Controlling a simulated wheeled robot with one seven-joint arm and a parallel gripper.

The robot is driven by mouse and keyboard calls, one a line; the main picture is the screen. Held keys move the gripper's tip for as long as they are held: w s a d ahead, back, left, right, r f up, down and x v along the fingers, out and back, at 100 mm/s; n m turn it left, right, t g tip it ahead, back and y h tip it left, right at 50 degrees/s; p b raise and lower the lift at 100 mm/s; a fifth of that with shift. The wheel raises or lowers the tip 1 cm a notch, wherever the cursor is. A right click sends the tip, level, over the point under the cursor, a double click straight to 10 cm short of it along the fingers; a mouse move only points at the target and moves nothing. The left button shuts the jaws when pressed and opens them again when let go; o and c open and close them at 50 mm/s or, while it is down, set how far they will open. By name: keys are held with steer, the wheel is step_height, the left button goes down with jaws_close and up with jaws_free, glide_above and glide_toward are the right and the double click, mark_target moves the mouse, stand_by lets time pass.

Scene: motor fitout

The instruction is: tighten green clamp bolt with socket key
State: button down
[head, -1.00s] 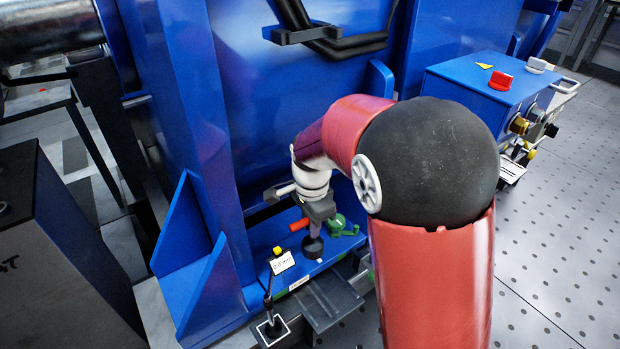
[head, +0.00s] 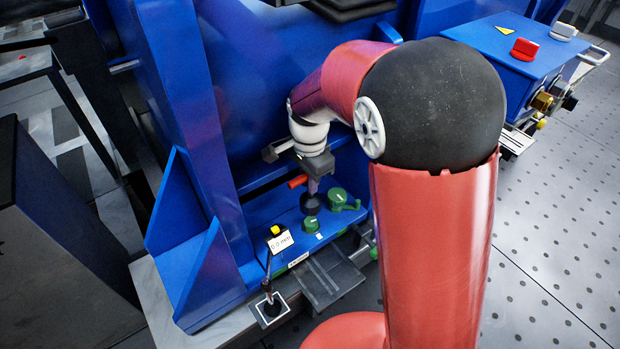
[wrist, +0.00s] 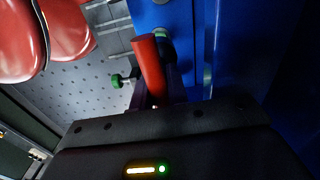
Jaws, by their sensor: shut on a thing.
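My gripper (head: 314,180) is shut on the socket key, whose red handle (head: 298,181) sticks out to the left. The key's dark round socket end (head: 311,203) points down. In the head view it appears just above and behind a round green bolt head (head: 311,224) on the blue base plate, seemingly apart from it. A second green part with a side lever (head: 341,200) stands to the right. In the wrist view the red handle (wrist: 148,62) rises between my fingers, a green knob (wrist: 118,80) shows to the left, and the socket end is hidden.
A gauge stand with a small display sign (head: 280,242) and yellow top stands left of the bolt. A grey stepped bracket (head: 325,278) is in front. The tall blue frame (head: 185,110) rises behind and left. A blue control box (head: 515,45) is at right.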

mark_target(311, 199)
steer(key=n, duration=0.4)
steer(key=shift+d+n, duration=0.1)
steer(key=shift+n, duration=0.2)
steer(key=n, duration=0.9)
steer(key=shift+d, duration=0.15)
steer(key=shift+s+f+n, duration=0.1)
steer(key=shift+f+n, duration=0.25)
steer(key=shift+n, duration=0.35)
steer(key=shift+f+b, duration=2)
steer(key=shift+f, duration=0.45)
steer(key=shift+f+b, duration=0.9)
steer(key=shift+f, duration=0.5)
